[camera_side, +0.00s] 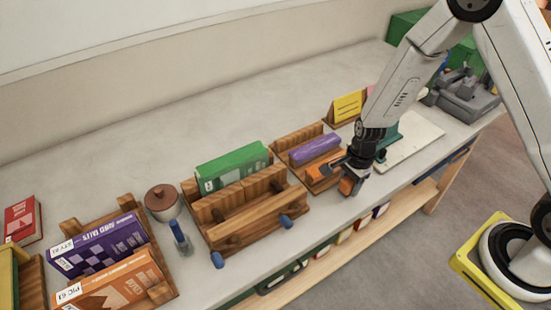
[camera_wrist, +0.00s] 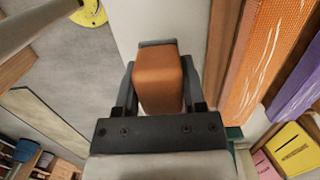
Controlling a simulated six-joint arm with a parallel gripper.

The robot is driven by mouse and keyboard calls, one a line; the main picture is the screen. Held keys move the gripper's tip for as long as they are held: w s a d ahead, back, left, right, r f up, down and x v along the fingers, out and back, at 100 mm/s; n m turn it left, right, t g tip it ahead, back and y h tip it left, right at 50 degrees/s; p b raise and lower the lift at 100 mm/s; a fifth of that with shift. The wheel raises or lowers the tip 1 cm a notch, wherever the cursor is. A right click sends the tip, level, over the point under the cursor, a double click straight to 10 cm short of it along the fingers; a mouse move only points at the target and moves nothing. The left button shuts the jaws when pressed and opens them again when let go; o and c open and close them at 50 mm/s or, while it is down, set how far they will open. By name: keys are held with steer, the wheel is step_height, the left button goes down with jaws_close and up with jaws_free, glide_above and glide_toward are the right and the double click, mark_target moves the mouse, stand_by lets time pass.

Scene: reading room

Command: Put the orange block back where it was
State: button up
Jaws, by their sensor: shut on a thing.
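My gripper (camera_side: 348,176) is low over the front part of the table in the side view, beside a wooden holder (camera_side: 283,133). It is shut on a plain orange block (camera_wrist: 160,82), which fills the space between the fingers in the wrist view. The block (camera_side: 347,187) also shows at the fingertips in the side view. I cannot tell whether it touches the table. The holder carries a purple piece (camera_side: 315,149) and an orange piece (camera_side: 319,171). In the wrist view, the patterned orange piece (camera_wrist: 268,58) and purple piece (camera_wrist: 298,85) lie right of the gripper.
A wooden rack with a green book (camera_side: 233,165) and blue-tipped pegs stands left of the holder. Further left are a brown-lidded pot (camera_side: 162,200) and purple and orange books. A yellow card (camera_side: 347,106) stands behind. The table's front edge is close to my gripper.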

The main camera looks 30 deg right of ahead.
mark_target(347, 193)
steer(key=shift+f, duration=0.1)
steer(key=shift+f, duration=1.65)
steer(key=shift+f, duration=0.15)
steer(key=o, duration=1.1)
steer(key=shift+o, duration=0.2)
steer(key=shift+d+r, duration=0.25)
steer(key=shift+r, duration=1.8)
steer(key=shift+d+r, duration=0.2)
steer(key=shift+r, duration=1.8)
steer(key=shift+d+r, duration=0.25)
steer(key=shift+r, duration=1.8)
